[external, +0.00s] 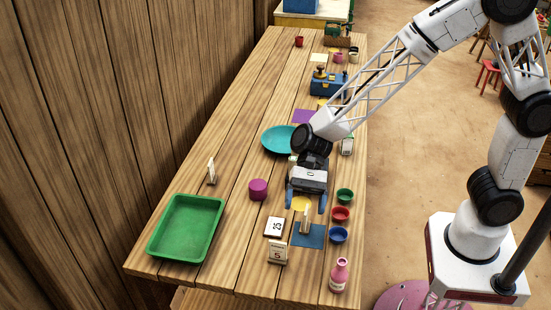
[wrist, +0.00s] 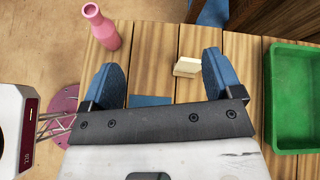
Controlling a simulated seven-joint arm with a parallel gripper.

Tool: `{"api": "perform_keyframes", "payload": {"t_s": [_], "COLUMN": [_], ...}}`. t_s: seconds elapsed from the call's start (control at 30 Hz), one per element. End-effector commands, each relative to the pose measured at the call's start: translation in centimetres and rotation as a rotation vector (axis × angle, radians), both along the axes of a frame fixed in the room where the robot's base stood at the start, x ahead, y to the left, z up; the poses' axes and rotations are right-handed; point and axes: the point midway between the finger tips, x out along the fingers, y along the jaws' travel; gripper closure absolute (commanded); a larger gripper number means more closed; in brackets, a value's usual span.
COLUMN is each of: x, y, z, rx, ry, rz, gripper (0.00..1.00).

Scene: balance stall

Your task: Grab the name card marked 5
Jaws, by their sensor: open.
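The name card marked 5 (external: 277,253) stands upright near the table's front end in the external view, its number facing the camera. A pale card (wrist: 187,67) beside my right finger in the wrist view is probably the same one; its number does not show there. My gripper (external: 306,203) is open and empty, pointing down over the table, behind and to the right of the card marked 5.
Another upright card (external: 306,218) stands by a blue mat (external: 313,240) below my gripper. A pink bottle (external: 339,275), small bowls (external: 340,214), a purple cup (external: 258,189) and green tray (external: 158,246) surround them.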

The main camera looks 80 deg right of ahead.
Motion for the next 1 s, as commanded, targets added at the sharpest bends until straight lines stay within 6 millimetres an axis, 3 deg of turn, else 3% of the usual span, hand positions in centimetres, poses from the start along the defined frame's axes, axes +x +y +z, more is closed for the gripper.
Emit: {"api": "perform_keyframes", "payload": {"t_s": [0.2, 0.4, 1.0], "x": [3.7, 5.6, 6.1], "y": [2.0, 2.9, 3.1], "z": [-3.6, -5.6, -6.5], "rx": [0.093, 0.143, 0.156], "ry": [0.129, 0.198, 0.214], "rz": [-0.122, -0.192, -0.210], "gripper": [0.15, 0.15, 0.15]}}
